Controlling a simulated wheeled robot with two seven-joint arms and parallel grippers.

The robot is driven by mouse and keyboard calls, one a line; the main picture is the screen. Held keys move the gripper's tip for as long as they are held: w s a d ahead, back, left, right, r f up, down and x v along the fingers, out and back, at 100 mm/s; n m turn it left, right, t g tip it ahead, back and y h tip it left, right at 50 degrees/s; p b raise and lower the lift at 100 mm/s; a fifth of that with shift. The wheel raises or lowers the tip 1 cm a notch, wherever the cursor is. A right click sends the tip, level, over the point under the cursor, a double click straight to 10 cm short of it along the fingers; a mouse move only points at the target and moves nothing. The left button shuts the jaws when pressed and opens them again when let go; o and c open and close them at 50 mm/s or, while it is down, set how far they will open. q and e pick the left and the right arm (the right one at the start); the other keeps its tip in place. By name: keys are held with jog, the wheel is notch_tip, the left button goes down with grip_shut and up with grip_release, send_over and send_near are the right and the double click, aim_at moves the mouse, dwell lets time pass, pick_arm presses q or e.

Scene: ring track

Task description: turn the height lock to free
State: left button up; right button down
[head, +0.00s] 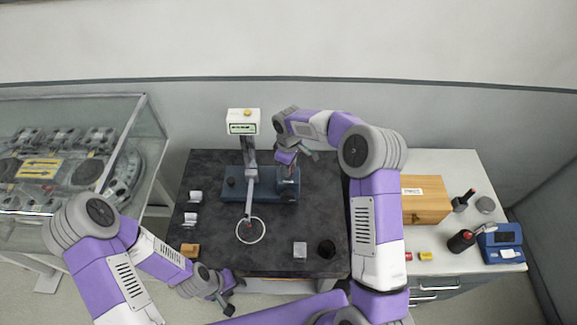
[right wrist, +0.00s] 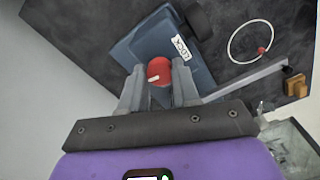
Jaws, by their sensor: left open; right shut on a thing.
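The height lock is a red knob (right wrist: 159,71) with a pale mark, at the edge of a blue-grey block (right wrist: 152,42) in the right wrist view. A white label (right wrist: 181,46) on the block appears to read LOCK. My right gripper (right wrist: 159,88) is shut on the knob, one finger on each side. In the head view my right gripper (head: 287,160) is at the right end of the blue base (head: 264,190) of the stand and hides the knob. My left gripper (head: 222,294) is open and empty near the table's front edge.
A white ring (head: 251,230) with a red bead hangs on the stand's arm over the dark table (head: 300,220). A glass case (head: 75,150) stands left, a wooden box (head: 425,200) right.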

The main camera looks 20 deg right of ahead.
jog(key=shift+r+n, duration=0.1)
jog(key=shift+n, duration=0.9)
jog(key=c, duration=0.8)
grip_release()
jog(key=shift+r, duration=0.1)
notch_tip(320, 180, up, 7)
jog(key=shift+r, duration=0.2)
jog(key=shift+f, duration=0.1)
